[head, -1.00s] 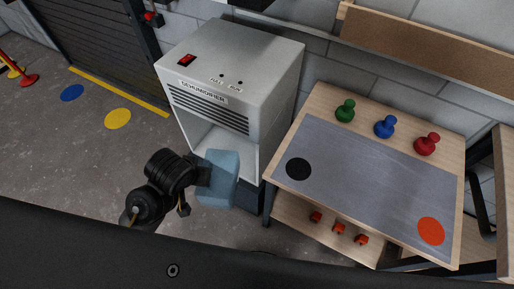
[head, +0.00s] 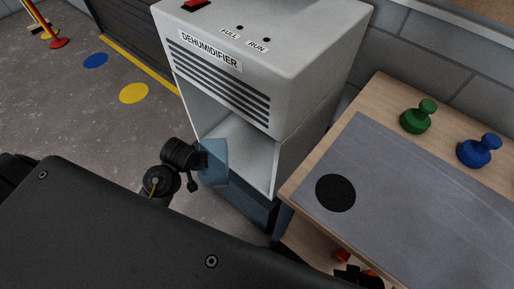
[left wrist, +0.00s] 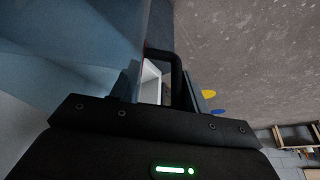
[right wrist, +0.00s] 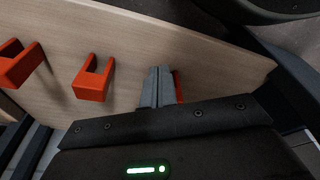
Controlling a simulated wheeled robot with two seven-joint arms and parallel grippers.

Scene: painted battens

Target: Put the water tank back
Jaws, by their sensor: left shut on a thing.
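The water tank (head: 214,164) is a translucent blue box in the head view, at the front of the dehumidifier's (head: 225,70) open lower bay (head: 243,150). How far it reaches inside is unclear. My left gripper (head: 202,160) is shut on it from the left. In the left wrist view the blue tank (left wrist: 75,45) fills the upper left, with a black loop, apparently its handle, between the fingers (left wrist: 160,90). My right gripper (right wrist: 160,80) looks shut, its fingers side by side, near the table's wooden side and orange-red hooks (right wrist: 92,78).
A wooden table with a grey top (head: 425,190) stands right of the dehumidifier, carrying green (head: 418,117) and blue (head: 479,151) knobs and a black disc (head: 335,193). Open floor (head: 60,125) lies left, with yellow and blue spots.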

